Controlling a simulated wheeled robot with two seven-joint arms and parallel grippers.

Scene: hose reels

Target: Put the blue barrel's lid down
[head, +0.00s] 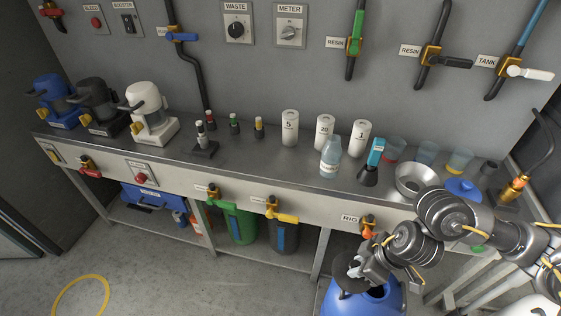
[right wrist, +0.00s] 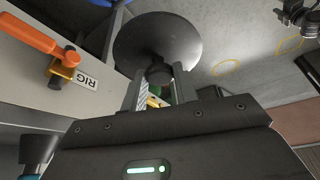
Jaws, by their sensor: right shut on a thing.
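The blue barrel (head: 372,300) stands on the floor at the bottom right of the head view, in front of the bench. Its dark opening shows at the top. Its lid (head: 350,275) is a dark round disc, also large in the right wrist view (right wrist: 150,38). My right gripper (head: 368,264) is shut on the lid's knob (right wrist: 159,73), with a finger on either side. The lid is held near the barrel's opening, at its left; their exact gap is unclear. A dark jointed part at the right wrist view's top right may be my left gripper (right wrist: 296,14); its jaws are unclear.
The bench's front rail carries an orange-handled valve (head: 368,230) labelled RIG, close to my right gripper. A green barrel (head: 238,226) and a dark bin (head: 284,238) stand under the bench. A metal bowl (head: 415,180) sits on the bench. Open floor lies at left.

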